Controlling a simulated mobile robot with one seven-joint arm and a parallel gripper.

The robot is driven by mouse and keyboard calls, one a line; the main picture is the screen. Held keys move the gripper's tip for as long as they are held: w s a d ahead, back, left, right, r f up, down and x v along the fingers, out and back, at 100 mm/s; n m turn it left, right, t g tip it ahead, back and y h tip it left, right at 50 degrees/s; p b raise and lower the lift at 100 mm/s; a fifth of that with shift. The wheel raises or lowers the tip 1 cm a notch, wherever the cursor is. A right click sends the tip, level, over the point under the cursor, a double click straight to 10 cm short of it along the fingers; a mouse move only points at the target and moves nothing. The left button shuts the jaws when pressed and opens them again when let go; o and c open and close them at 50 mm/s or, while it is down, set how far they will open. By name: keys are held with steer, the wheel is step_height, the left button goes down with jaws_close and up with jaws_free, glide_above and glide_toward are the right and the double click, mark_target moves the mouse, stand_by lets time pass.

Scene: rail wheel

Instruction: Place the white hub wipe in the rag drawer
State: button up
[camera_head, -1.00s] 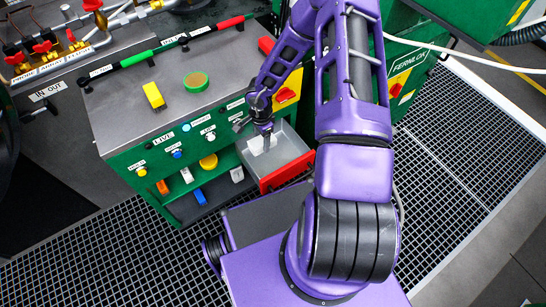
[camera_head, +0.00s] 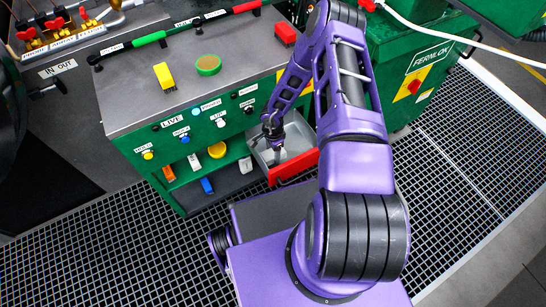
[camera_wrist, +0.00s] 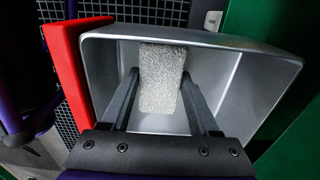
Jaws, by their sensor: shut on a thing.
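The white hub wipe, a pale speckled block (camera_wrist: 163,92), is between the two dark fingers of my gripper (camera_wrist: 160,76) in the wrist view. My gripper is shut on it. The open drawer, a grey metal tray (camera_wrist: 265,75) with a red front, surrounds the wipe from this view. In the head view my gripper (camera_head: 274,134) points down into the drawer (camera_head: 262,158), and a small part of the wipe (camera_head: 281,155) shows below the fingers. I cannot tell whether the wipe touches the drawer floor.
The green cabinet's grey top (camera_head: 130,95) holds a yellow block (camera_head: 164,76), a green round item (camera_head: 208,65) and a red block (camera_head: 285,33). A lower shelf holds several small coloured items, including a blue one (camera_head: 207,186). A red-switched green cabinet (camera_head: 425,75) stands at right.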

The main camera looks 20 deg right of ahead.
mark_target(273, 153)
steer(key=shift+f, duration=1.5)
steer(key=shift+f+b, duration=0.15)
steer(key=shift+b, duration=0.15)
steer(key=o, duration=1.2)
step_height(273, 153, up, 12)
steer(key=p, duration=0.3)
steer(key=shift+r, duration=0.2)
